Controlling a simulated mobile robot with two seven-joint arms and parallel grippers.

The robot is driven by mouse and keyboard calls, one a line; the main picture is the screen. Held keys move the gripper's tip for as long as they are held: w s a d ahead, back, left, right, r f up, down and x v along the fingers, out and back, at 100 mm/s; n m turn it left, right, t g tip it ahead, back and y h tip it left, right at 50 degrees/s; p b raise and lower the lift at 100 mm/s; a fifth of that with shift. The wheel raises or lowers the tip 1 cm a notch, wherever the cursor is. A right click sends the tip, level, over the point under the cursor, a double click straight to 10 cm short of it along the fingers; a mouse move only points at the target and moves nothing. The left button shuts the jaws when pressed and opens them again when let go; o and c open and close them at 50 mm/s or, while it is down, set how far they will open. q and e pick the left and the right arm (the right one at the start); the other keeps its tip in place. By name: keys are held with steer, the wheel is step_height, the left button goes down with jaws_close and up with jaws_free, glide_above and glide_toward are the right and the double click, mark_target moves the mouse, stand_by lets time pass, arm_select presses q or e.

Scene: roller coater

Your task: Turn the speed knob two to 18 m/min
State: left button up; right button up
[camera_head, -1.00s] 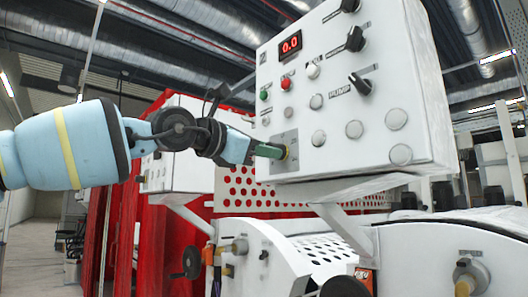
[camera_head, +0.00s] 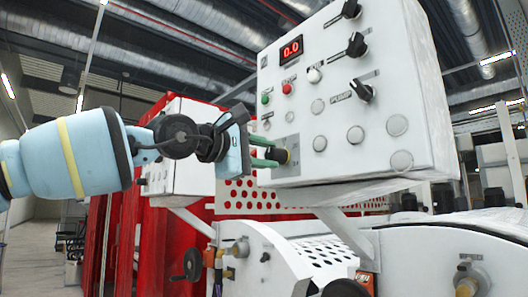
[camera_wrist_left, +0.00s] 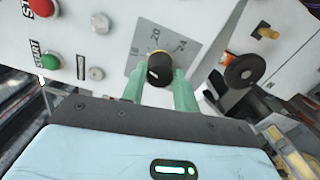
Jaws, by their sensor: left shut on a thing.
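In the head view the knob (camera_head: 283,156) is at the panel's lower left, partly hidden by fingers. My left gripper (camera_head: 268,157) is shut on the knob, with one green finger on each side, as the left wrist view (camera_wrist_left: 160,90) also shows. The red display (camera_head: 291,49) reads 0.0. My right gripper is not in view.
The white control panel (camera_head: 300,110) also carries green and red buttons (camera_head: 287,88), several black selector knobs (camera_head: 355,45) and several pale round buttons. White machine housing (camera_head: 430,245) lies below. A second white box and red frame stand behind my left arm.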

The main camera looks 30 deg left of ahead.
arm_select(q)
steer(key=shift+m, duration=1.2)
steer(key=o, duration=1)
steer(key=shift+c, duration=0.2)
steer(key=b+v, duration=0.1)
steer(key=v, duration=0.6)
steer(key=shift+s+a, duration=0.15)
steer(key=shift+s, duration=0.25)
